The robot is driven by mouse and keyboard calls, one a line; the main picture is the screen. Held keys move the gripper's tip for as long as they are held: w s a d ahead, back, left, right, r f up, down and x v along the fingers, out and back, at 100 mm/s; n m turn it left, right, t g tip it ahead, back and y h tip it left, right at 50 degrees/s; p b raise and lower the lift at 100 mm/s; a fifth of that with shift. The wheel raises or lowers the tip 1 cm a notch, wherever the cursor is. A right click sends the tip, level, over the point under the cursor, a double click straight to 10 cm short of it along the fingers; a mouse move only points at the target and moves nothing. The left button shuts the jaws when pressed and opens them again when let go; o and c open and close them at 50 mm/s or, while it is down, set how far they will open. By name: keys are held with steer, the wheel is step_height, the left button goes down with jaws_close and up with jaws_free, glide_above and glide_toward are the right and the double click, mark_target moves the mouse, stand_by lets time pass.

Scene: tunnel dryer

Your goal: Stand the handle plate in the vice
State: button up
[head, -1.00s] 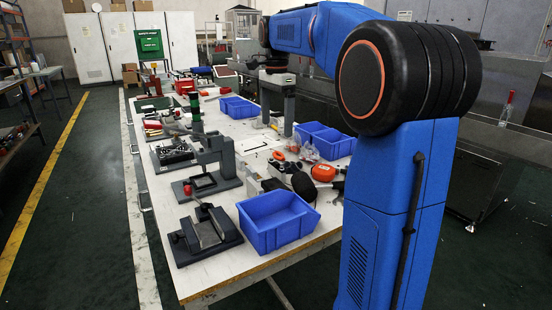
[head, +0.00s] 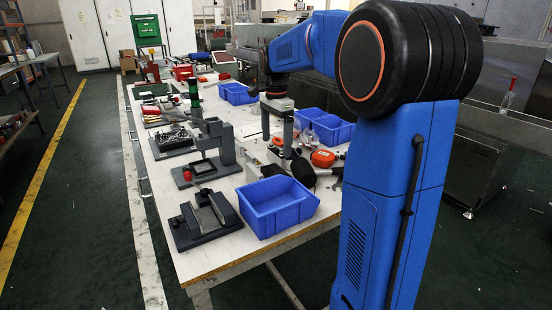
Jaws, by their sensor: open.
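The vice (head: 206,220) appears to be the dark block with pale jaws at the near left of the table. My gripper (head: 277,148) points down over the middle of the table, beyond the near blue bin and well away from the vice. I cannot make out the handle plate with certainty; small items around the gripper are too small or hidden.
A near blue bin (head: 277,205) stands right of the vice. A grey press-like stand (head: 210,150) is behind the vice. More blue bins (head: 325,127) and an orange tape measure (head: 323,158) lie near my gripper. The floor left of the table (head: 90,220) is clear.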

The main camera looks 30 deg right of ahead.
mark_target(276, 148)
steer(key=shift+w+d+f, duration=0.1)
steer(key=shift+f, duration=1.2)
steer(key=shift+w+f, duration=0.1)
steer(key=shift+f, duration=1.15)
steer(key=c, duration=1.4)
